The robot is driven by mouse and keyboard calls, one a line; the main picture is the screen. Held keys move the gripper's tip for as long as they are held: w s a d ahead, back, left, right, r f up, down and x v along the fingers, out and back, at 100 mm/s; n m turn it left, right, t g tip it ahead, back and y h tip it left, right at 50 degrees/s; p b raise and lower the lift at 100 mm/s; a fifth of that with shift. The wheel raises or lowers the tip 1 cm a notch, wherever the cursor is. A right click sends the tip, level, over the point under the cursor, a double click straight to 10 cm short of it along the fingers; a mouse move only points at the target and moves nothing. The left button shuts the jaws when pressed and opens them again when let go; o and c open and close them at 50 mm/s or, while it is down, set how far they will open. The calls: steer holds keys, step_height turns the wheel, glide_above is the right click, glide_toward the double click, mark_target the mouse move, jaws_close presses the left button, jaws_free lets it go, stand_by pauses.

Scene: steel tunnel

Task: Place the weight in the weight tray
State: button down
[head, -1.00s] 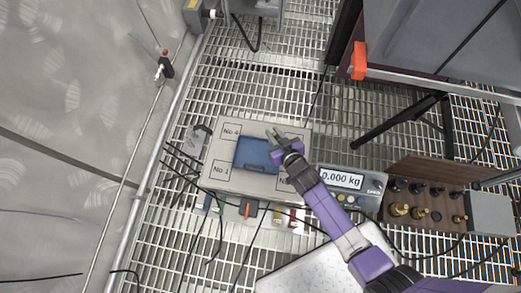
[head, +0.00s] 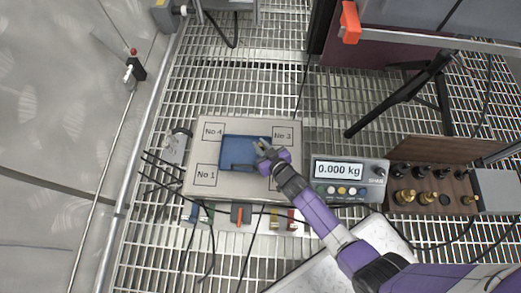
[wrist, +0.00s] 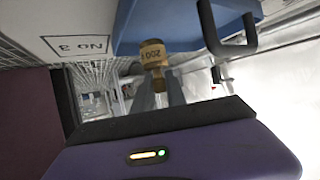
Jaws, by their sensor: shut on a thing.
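My gripper (head: 262,146) is shut on a brass weight (wrist: 153,53), which shows at the fingertips in the wrist view with an upside-down "200" on it. In the head view the gripper hangs over the right side of the blue tray (head: 237,165), on the pale box. The blue tray and its dark handle also show in the wrist view (wrist: 180,22), close to the weight. I cannot tell whether weight and tray touch. A wooden rack (head: 431,153) with several brass and black weights stands at the right.
The pale box (head: 208,150) carries corner labels, including No 1, No 3 and No 4. A scale display (head: 340,170) beside it reads 0.000 kg. Cables hang over the grating in front. A black-legged frame (head: 410,98) stands behind at right. Open grating lies behind the box.

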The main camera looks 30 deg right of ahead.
steer(key=shift+f+b, duration=0.85)
steer(key=shift+f, duration=0.65)
steer(key=shift+f, duration=0.15)
steer(key=c, duration=1.4)
jaws_free()
steer(key=shift+o, duration=0.2)
steer(key=shift+r, duration=0.3)
steer(key=p+v, duration=0.5)
steer(key=v, duration=0.7)
steer(key=shift+p, duration=0.4)
steer(key=shift+s+a+f, duration=0.1)
steer(key=shift+f, duration=0.05)
